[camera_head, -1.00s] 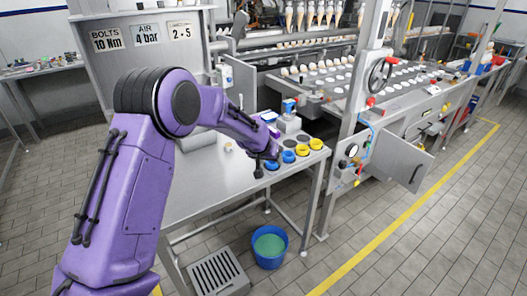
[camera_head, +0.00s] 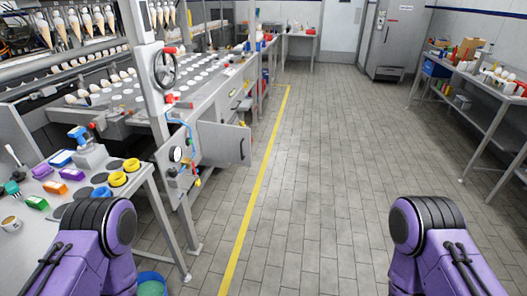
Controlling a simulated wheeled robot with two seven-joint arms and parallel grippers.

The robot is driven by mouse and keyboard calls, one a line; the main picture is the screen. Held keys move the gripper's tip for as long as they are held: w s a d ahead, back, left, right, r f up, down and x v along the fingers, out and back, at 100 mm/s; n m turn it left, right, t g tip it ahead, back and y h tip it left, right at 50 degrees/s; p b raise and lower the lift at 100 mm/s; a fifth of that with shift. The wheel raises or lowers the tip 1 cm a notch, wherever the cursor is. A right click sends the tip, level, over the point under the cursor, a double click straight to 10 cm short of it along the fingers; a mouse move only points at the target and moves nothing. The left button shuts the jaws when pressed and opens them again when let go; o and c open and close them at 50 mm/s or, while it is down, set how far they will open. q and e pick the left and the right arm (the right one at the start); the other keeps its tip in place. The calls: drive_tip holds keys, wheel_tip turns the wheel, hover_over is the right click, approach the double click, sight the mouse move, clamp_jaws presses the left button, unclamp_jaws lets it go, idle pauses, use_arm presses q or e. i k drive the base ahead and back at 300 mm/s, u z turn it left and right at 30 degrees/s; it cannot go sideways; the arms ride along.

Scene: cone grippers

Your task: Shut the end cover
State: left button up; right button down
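The end cover (camera_head: 224,144) is a grey metal panel at the near end of the long machine, left of centre. It stands open, swung out to the right over the floor, with a small dark latch or handle near its free edge. The opening beside it shows a round gauge (camera_head: 176,154) and coloured valves and hoses. My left arm shows at the bottom left and my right arm at the bottom right, both purple with black joints. Neither gripper is in view, and nothing of mine touches the cover.
A steel table (camera_head: 148,171) with brushes, coloured blocks and yellow rings stands at left. A blue bucket (camera_head: 152,277) is on the floor below it. A yellow floor line (camera_head: 254,187) runs past the cover. The tiled floor at centre is clear. Another table (camera_head: 480,84) stands at right.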

sight(224, 143)
drive_tip(key=z, duration=0.2)
drive_tip(key=i, duration=0.85)
drive_tip(key=u, duration=0.5)
drive_tip(key=i, duration=0.55)
drive_tip(key=u, duration=0.45)
